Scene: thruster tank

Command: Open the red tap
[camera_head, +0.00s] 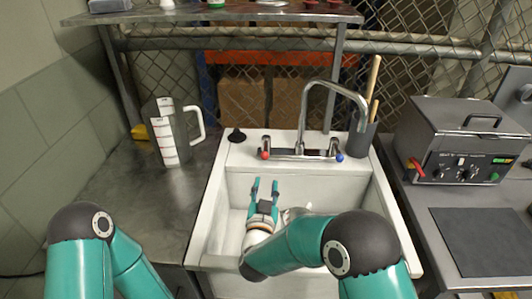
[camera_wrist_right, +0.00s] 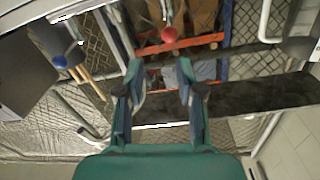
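The red tap (camera_head: 265,154) is a small red-knobbed handle at the left end of the faucet base, on the sink's back ledge. In the right wrist view the red knob (camera_wrist_right: 169,35) shows beyond the fingertips, roughly in line with the gap between them. My right gripper (camera_head: 264,183) is over the sink basin, in front of and below the red tap in the picture. Its teal fingers are spread and empty, and it does not appear to touch the tap. My left arm shows at the lower left, but its gripper is out of frame.
The blue tap (camera_head: 339,156) is at the faucet's right end, below the curved spout (camera_head: 334,84). A black stopper (camera_head: 237,135) and a measuring jug (camera_head: 168,135) stand to the left. A grey holder (camera_head: 362,138) with sticks and a grey bath unit (camera_head: 455,140) are to the right.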

